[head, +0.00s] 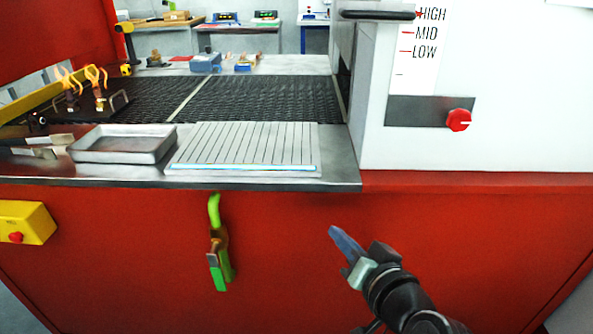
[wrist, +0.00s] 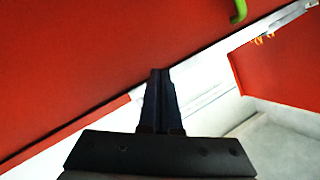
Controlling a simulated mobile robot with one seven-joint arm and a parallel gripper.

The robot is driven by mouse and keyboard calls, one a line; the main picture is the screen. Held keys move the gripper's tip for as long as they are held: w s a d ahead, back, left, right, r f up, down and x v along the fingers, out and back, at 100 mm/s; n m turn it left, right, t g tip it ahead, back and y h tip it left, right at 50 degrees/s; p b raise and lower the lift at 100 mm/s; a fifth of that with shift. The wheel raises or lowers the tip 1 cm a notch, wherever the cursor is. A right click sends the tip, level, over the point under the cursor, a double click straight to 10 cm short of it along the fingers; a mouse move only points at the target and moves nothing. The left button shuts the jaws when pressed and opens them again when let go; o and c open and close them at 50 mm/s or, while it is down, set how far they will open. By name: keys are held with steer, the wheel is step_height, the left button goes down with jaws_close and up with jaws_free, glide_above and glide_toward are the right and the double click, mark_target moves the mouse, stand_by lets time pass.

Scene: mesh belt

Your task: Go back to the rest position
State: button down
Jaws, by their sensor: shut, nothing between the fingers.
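My gripper (head: 338,236) is at the lower right of the head view, in front of the red cabinet panel (head: 130,240) and below the counter edge. Its dark fingers point up and to the left, away from the body. In the wrist view the fingers (wrist: 160,75) are together with nothing between them. The tips show against the red panel (wrist: 80,60). Nothing is held.
A metal tray (head: 124,158) and a striped white sheet (head: 245,172) lie on the counter beside the dark mesh belt. A green handle (head: 214,215) hangs on the panel left of my gripper. A yellow box with a red button (head: 32,222) is far left. A red knob (head: 458,120) sits right.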

step_height(320, 180, up, 14)
steer(key=w+a+n+t+h, duration=0.1)
steer(key=a+n+t+h, duration=0.1)
steer(key=t, duration=0.2)
steer(key=s+a+r+t+h, duration=0.1)
steer(key=s+a+r+t, duration=0.15)
steer(key=s+r, duration=0.45)
steer(key=s+a+r+n+t+h, duration=0.1)
steer(key=s+r+t, duration=0.25)
steer(key=r, duration=0.75)
steer(key=s+a+r+t+h, duration=0.1)
steer(key=s+a+r+t, duration=0.15)
steer(key=s+r, duration=0.45)
step_height(320, 180, up, 24)
steer(key=w+p, duration=0.1)
steer(key=p, duration=2)
steer(key=shift+d+f+t, duration=0.2)
steer(key=shift+t, duration=0.25)
